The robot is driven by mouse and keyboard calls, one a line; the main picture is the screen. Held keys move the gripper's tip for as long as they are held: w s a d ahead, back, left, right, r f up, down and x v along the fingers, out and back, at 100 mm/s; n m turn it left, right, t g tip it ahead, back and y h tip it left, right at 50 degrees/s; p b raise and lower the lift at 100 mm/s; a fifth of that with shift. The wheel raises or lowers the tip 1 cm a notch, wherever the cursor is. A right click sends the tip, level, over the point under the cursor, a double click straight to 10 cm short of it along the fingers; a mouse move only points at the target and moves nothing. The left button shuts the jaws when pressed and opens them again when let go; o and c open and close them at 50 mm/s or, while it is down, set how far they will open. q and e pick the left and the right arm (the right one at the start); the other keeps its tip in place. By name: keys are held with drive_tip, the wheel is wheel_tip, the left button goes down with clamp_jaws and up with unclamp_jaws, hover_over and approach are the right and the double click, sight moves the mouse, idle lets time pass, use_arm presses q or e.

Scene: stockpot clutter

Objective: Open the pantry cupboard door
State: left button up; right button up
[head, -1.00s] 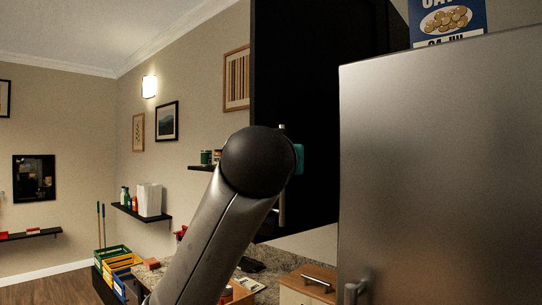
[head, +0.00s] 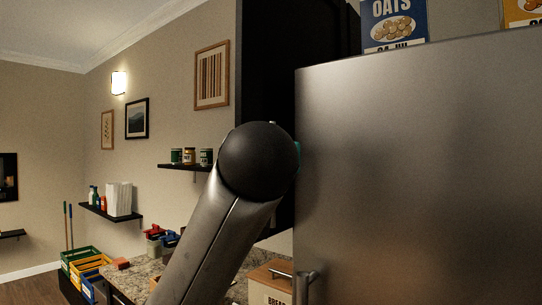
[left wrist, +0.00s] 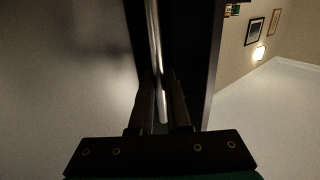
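In the head view my arm's rounded joint hides the gripper and handle. I cannot tell whether the door is ajar. My right gripper is not in view.
A tall steel appliance (head: 420,180) stands close on the right, with an oats box (head: 393,22) on top. A wooden bread box (head: 270,281) sits low beside it. Small wall shelves (head: 185,167) are at the left.

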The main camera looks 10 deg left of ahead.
use_arm(q)
drive_tip(key=o, duration=0.4)
drive_tip(key=shift+d, duration=0.1)
drive_tip(key=s, duration=0.5)
drive_tip(key=s+p, duration=0.1)
drive_tip(key=s, duration=0.9)
drive_tip(key=shift+s+d+p, duration=0.1)
drive_tip(key=shift+d+p, duration=0.15)
drive_tip(key=shift+p, duration=0.05)
